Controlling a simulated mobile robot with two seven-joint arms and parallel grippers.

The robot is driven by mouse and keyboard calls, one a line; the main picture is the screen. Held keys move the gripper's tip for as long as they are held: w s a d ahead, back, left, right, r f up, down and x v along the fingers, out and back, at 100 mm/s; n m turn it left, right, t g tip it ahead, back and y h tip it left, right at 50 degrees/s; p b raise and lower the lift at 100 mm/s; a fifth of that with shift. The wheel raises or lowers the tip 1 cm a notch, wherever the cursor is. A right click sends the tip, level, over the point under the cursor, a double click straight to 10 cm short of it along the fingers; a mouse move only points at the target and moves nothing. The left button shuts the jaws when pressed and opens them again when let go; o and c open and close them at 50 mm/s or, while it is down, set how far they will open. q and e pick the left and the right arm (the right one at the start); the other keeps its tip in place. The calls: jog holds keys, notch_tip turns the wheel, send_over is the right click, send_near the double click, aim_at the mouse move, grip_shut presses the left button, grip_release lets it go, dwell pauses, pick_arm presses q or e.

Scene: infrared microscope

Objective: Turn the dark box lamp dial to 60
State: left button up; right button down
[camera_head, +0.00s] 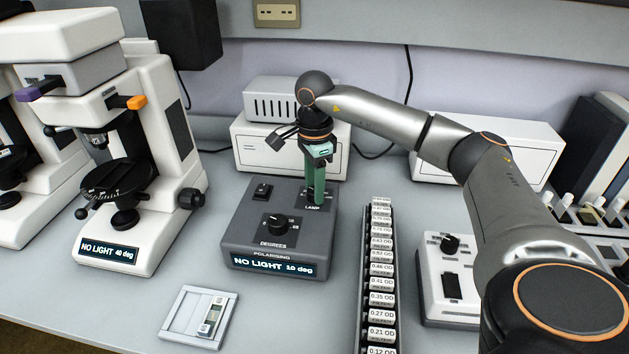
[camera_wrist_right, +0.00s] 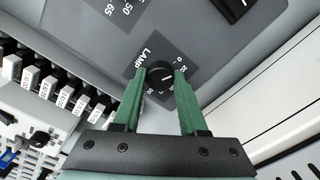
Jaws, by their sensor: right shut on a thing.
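The dark box (camera_head: 243,217) stands on the bench in the middle of the head view. Its display (camera_head: 275,264) reads "POLARISING", "NO LIGHT" and "10 deg". The lamp dial (camera_wrist_right: 161,77) is a black knob with a white pointer line, beside the word LAMP, in the right wrist view. My right gripper (camera_wrist_right: 160,72) has its green fingers on both sides of this knob and is shut on it. In the head view the right gripper (camera_head: 315,199) comes straight down on the box's right side and hides the lamp dial. My left gripper is not in view.
A degrees dial (camera_head: 277,224) and a small black switch (camera_head: 262,191) sit on the same box. A rack of labelled filters (camera_head: 380,290) stands close on the right. A white microscope (camera_head: 166,180) stands left, and a small slide tray (camera_head: 175,318) lies in front.

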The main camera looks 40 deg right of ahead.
jog(key=m+p, duration=0.2)
jog(key=shift+r+m, duration=0.15)
jog(key=shift+m, duration=0.25)
jog(key=shift+m+p, duration=0.45)
jog(key=shift+m, duration=0.35)
jog(key=shift+m+p, duration=0.5)
jog(key=shift+m, duration=0.5)
jog(key=m+p, duration=0.1)
jog(key=m, duration=0.1)
jog(key=shift+m, duration=0.3)
jog(key=m+p, duration=0.2)
jog(key=m, duration=0.1)
jog(key=shift+m+p, duration=0.35)
jog(key=shift+m, duration=0.85)
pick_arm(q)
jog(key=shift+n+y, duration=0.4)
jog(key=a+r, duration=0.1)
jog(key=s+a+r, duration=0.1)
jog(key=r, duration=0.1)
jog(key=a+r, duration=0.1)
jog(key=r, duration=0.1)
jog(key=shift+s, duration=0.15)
pick_arm(e)
jog(key=shift+m, duration=0.5)
